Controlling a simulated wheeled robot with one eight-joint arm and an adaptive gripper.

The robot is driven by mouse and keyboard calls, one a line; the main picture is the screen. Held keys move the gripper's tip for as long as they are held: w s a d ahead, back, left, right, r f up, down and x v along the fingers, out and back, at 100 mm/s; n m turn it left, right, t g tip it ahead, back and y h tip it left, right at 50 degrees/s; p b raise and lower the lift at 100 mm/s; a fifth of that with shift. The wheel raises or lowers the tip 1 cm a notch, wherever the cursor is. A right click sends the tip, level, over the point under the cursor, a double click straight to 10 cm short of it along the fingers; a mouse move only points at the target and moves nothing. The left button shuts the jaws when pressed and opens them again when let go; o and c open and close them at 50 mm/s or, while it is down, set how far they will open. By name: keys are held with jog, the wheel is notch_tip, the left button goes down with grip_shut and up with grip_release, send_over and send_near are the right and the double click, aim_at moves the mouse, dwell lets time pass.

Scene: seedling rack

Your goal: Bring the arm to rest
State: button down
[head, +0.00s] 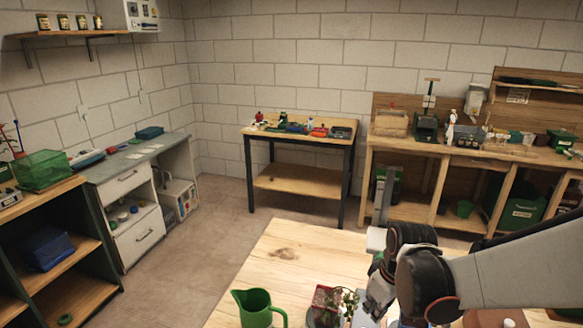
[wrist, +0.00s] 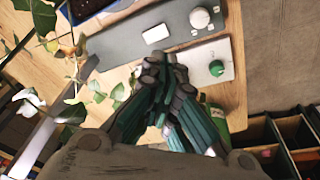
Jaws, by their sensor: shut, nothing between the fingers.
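My gripper (wrist: 160,62) is shut in the wrist view, its dark teal fingers drawn together with nothing between them. Its tips point over a wooden tabletop (wrist: 140,82), near a grey panel (wrist: 150,40) with a small white card and a white knob (wrist: 200,18). In the head view my arm reaches in from the right above the wooden table (head: 290,250); the finger tips cannot be made out there.
A green jug (head: 257,308) and a leafy plant in a red pot (head: 325,298) stand at the table's front, close to my arm. Leaves (wrist: 65,45) also show left of the fingers. Workbenches line the far wall. Open floor (head: 200,235) lies left of the table.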

jog(key=s+r+m+t+h, duration=0.1)
jog(key=s+r+m+t, duration=0.4)
jog(key=s+r, duration=0.8)
jog(key=shift+s+r+m, duration=0.25)
jog(key=shift+r+m, duration=0.25)
jog(key=shift+m, duration=0.5)
